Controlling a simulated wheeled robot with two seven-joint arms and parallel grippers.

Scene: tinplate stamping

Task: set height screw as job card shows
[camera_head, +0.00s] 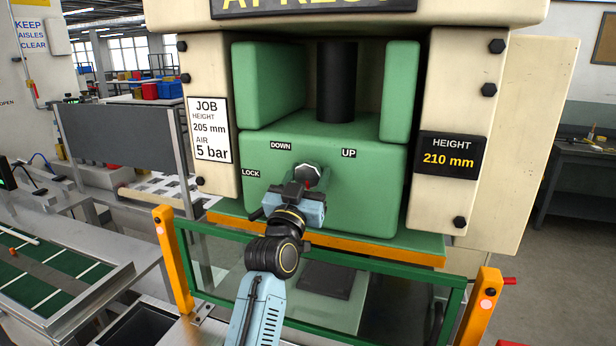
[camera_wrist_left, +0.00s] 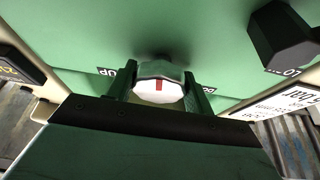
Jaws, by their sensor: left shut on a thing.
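The height screw (camera_head: 312,171) is a silver hex head on the green press block (camera_head: 350,195), between the DOWN and UP labels. My left gripper (camera_head: 306,186) is shut on it. In the left wrist view the screw head (camera_wrist_left: 160,90), with a red mark on its face, sits between the two fingers (camera_wrist_left: 161,88). The job card (camera_head: 210,130) reads height 205 mm and air 5 bar. The height display (camera_head: 450,152) reads 210 mm. A dark lock knob (camera_wrist_left: 284,34) shows in the left wrist view; in the head view my gripper partly hides that area. My right gripper is out of view.
A green conveyor (camera_head: 40,275) is at the left. A workbench (camera_head: 580,160) stands at the far right.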

